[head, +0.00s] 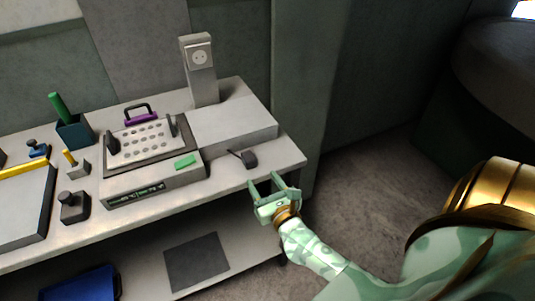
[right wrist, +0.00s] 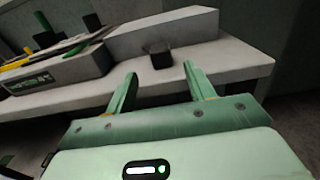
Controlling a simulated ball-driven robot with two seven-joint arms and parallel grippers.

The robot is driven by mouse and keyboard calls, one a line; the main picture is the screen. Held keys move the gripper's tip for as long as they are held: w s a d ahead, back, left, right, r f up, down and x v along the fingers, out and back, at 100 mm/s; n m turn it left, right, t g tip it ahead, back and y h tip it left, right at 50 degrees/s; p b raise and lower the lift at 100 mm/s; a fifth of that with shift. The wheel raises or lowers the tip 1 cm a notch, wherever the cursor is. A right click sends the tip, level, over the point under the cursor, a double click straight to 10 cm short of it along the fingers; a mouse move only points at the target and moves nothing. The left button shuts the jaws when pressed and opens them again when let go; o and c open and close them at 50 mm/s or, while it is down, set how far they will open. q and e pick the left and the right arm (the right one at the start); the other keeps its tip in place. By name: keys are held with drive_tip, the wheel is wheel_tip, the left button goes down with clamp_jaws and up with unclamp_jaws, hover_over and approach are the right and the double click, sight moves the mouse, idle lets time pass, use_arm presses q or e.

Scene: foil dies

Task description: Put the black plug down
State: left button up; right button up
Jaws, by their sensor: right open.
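The black plug (head: 249,160) lies on the bench top, in front of the raised grey block and right of the machine, with a short dark cord at its left. It also shows in the right wrist view (right wrist: 159,57), beyond the fingertips and apart from them. My right gripper (head: 274,185) is open and empty at the bench's front edge, just short of the plug. Its two green fingers also show in the right wrist view (right wrist: 161,75). My left gripper is in neither view.
The machine (head: 185,182) with a perforated plate stands left of the plug. A socket post (head: 201,75) rises behind the grey block (head: 235,125). A green pad (head: 186,161) lies on the machine. Bare bench top (head: 285,160) lies right of the plug. A lower shelf holds a dark mat (head: 196,262).

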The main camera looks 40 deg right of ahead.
drive_tip(key=shift+v, duration=1)
drive_tip(key=s+a+f+n+g+y, duration=0.25)
drive_tip(key=s+f+n, duration=0.25)
drive_tip(key=f+n, duration=0.5)
drive_tip(key=s+a+f+n+g+y, duration=0.2)
drive_tip(key=s+f+n+g, duration=0.15)
drive_tip(key=f+n, duration=0.7)
drive_tip(key=s+a+f+n+g, duration=0.2)
drive_tip(key=s+f+n+g, duration=0.3)
drive_tip(key=s+f+n, duration=0.75)
drive_tip(key=s+f+n+g, duration=0.3)
drive_tip(key=s+n, duration=0.1)
drive_tip(key=s, duration=0.7)
drive_tip(key=s+f+n+g, duration=0.3)
drive_tip(key=s+f+n, duration=0.1)
drive_tip(key=s, duration=0.7)
drive_tip(key=shift+d+n, duration=0.5)
drive_tip(key=shift+n, duration=0.3)
